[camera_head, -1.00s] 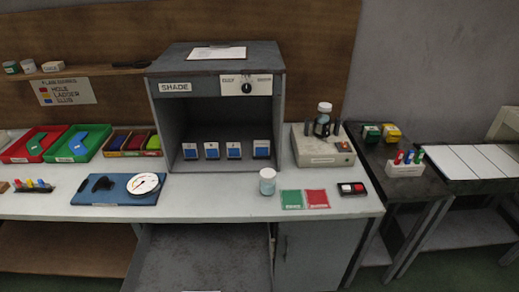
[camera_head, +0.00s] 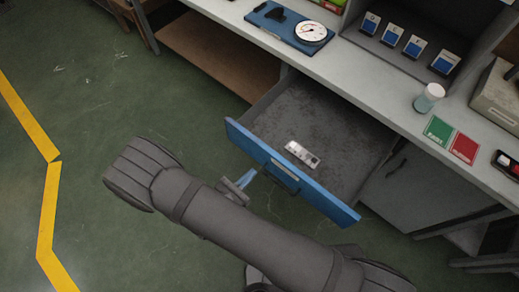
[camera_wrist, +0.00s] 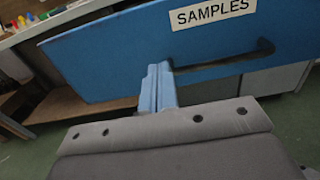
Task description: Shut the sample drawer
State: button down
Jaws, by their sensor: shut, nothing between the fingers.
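The sample drawer (camera_head: 345,137) is pulled out from under the bench, its grey inside showing. Its blue front (camera_head: 322,196) carries a SAMPLES label and a dark handle; the label (camera_wrist: 213,13) and handle (camera_wrist: 225,61) are clear in the wrist view. My gripper (camera_head: 245,178) is shut and empty, in front of the drawer front on its outer side, left of the handle. In the wrist view, its blue fingertips (camera_wrist: 158,72) lie close to the blue front beside the handle's left end; I cannot tell whether they touch it.
A small white-and-grey item (camera_head: 302,154) lies in the drawer. On the bench (camera_head: 385,80) stand a lidded jar (camera_head: 429,97), a green card (camera_head: 438,130) and a red card (camera_head: 464,147). A grey cabinet (camera_head: 420,190) is right of the drawer. Green floor (camera_head: 110,100) is open at left.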

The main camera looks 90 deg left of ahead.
aim_at(265, 159)
jog(key=shift+x, duration=2.6)
jog(key=x, duration=3.6)
jog(key=shift+w+a+f, duration=0.1)
jog(key=shift+w+f, duration=0.05)
jog(key=shift+f, duration=0.05)
jog(key=shift+w+a+r, duration=0.1)
jog(key=shift+w+a, duration=0.05)
jog(key=v, duration=1.4)
jog(key=shift+s+d, duration=0.25)
